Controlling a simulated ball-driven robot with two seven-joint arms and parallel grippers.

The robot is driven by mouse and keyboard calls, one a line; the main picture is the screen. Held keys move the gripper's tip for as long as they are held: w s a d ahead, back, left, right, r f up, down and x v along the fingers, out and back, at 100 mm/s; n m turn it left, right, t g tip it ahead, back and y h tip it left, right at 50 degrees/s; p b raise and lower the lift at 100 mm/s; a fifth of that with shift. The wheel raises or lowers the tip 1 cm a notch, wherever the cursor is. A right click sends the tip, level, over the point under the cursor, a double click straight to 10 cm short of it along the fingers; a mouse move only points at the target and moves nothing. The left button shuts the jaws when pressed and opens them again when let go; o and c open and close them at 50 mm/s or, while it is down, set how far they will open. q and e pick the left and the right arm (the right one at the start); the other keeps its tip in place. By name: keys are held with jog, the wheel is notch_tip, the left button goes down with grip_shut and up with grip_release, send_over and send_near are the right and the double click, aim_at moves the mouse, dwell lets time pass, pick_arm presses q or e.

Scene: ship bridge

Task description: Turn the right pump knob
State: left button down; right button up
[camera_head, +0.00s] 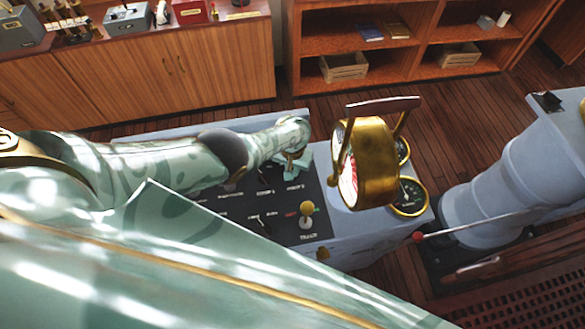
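A dark control panel (272,222) is set in the top of a grey-blue console. It carries small white labels, too small to read surely, and several small switches. My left arm comes in from the left across the panel. My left gripper (291,165) points down at the panel's far right part, just above a label. The pump knob there is not visible; the gripper and forearm cover that spot. Whether the fingers touch or hold a knob cannot be seen. My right gripper is not in view.
A yellow-topped lever (306,208) stands near the panel's right edge. A brass gauge on a bracket (366,165) rises just right of the gripper, with a round dial (409,196) beside it. Wooden cabinets (170,75) and shelves (400,50) stand behind.

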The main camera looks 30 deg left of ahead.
pick_arm(q)
jog(key=shift+w, duration=0.1)
jog(key=c, duration=1.5)
grip_release()
jog(key=shift+o, duration=0.2)
notch_tip(320, 180, up, 9)
jog(key=p, duration=0.7)
jog(key=shift+d, duration=0.1)
notch_tip(320, 180, up, 7)
jog(key=shift+r, duration=0.15)
